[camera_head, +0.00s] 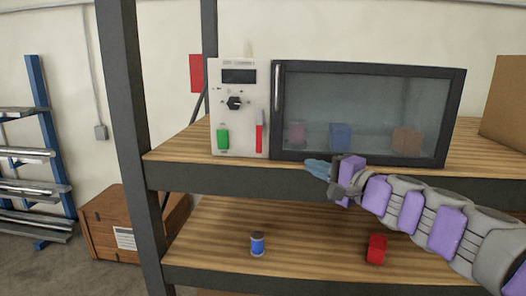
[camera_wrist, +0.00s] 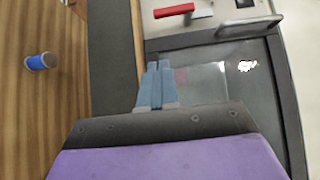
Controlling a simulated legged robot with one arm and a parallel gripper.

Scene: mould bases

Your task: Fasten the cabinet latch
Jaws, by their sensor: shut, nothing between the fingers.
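The cabinet is a dark-framed box with a glass door (camera_head: 365,112) on the upper shelf; the door looks closed. A pale control panel (camera_head: 226,95) stands at its left. A red lever on a grey plate, apparently the latch (camera_head: 259,138), is at the panel's lower right. It also shows at the top of the wrist view (camera_wrist: 174,11). The door handle (camera_head: 279,92) runs vertically at the door's left edge. My gripper (camera_head: 309,164) is shut and empty, at the shelf's front edge below the door. In the wrist view its blue fingers (camera_wrist: 158,66) overlap the glass, apart from the lever.
The panel has a black knob (camera_head: 235,103) and a green switch (camera_head: 222,138). Several coloured items sit behind the glass. A dark post (camera_head: 128,120) is left of the cabinet.

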